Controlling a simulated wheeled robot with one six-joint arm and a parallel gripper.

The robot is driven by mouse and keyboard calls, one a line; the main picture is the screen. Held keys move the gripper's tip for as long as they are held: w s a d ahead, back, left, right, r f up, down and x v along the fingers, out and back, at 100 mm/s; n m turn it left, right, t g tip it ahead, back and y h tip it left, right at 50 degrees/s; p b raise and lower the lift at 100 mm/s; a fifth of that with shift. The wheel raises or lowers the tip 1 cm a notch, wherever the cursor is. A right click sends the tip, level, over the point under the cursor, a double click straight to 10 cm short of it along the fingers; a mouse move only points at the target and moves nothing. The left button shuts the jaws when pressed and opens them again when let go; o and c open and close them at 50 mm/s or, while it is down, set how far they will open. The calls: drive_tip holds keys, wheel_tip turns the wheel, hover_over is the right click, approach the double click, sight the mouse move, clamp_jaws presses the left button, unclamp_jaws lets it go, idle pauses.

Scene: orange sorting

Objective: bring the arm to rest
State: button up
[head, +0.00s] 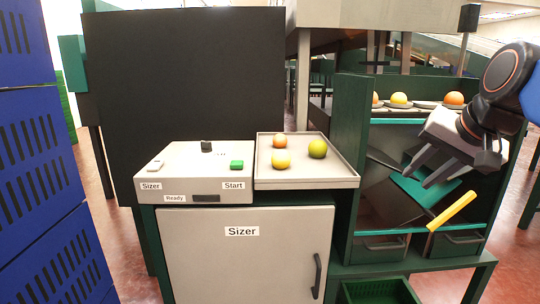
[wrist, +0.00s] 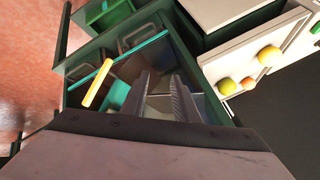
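My gripper (head: 420,178) is at the right in the head view, in front of the green sorting rack (head: 350,130). Its two fingers stand apart with nothing between them, which the wrist view (wrist: 160,80) also shows. Below the gripper, a yellow handle (head: 451,211) sticks out of the rack. It also shows in the wrist view (wrist: 97,83), left of the fingers and apart from them. My gripper holds no fruit.
A tray (head: 300,184) with an orange, a yellow and a green fruit stands beside the Sizer control box (head: 190,187). More fruit sits on cups atop the rack. A green crate (head: 380,291) is below. Blue crates (head: 40,160) stack at the left.

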drive_tip(key=s+a+f+n+g, duration=0.1)
drive_tip(key=s+f, duration=0.3)
drive_tip(key=f, duration=0.4)
drive_tip(key=s+a+f+n+g, duration=0.1)
drive_tip(key=s+f+n, duration=0.2)
drive_tip(key=f, duration=0.6)
drive_tip(key=s+a+f+n+h, duration=0.1)
drive_tip(key=s+f+n, duration=0.1)
drive_tip(key=s+f, duration=0.4)
wheel_tip(320, 180, down, 3)
drive_tip(key=shift+s+r+n+g, duration=0.2)
drive_tip(key=shift+n+g, duration=0.1)
drive_tip(key=shift+g, duration=0.1)
